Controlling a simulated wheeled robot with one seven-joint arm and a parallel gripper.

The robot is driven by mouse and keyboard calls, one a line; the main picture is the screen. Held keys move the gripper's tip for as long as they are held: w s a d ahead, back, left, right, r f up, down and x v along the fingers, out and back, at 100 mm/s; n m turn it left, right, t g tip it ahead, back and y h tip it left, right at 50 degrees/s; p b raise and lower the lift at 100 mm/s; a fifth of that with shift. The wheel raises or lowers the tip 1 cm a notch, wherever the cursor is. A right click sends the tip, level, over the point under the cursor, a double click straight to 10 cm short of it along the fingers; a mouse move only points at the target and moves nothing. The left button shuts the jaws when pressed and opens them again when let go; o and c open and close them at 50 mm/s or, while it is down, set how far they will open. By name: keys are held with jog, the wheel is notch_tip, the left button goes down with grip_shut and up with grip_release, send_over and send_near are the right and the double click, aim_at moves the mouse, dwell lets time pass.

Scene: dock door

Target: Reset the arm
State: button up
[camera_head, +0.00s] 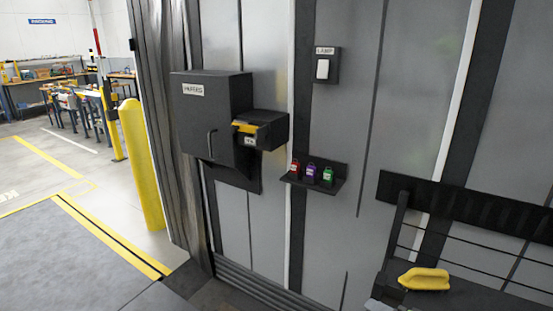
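My arm and my gripper do not show in the head view. A dark wall box (212,118) with a white label and a door handle hangs on the grey panelled wall. A smaller dark box (268,130) sticks out at its right, with a yellow part (246,127) on its front and a small label below. I cannot tell whether this yellow part is a lever.
A small shelf (318,182) carries red, purple and green tagged items (311,172). A labelled white switch (322,69) is above. A dark rack (470,208) at right has a yellow handle-like object (425,279). A yellow post (141,165) stands left; floor there is open.

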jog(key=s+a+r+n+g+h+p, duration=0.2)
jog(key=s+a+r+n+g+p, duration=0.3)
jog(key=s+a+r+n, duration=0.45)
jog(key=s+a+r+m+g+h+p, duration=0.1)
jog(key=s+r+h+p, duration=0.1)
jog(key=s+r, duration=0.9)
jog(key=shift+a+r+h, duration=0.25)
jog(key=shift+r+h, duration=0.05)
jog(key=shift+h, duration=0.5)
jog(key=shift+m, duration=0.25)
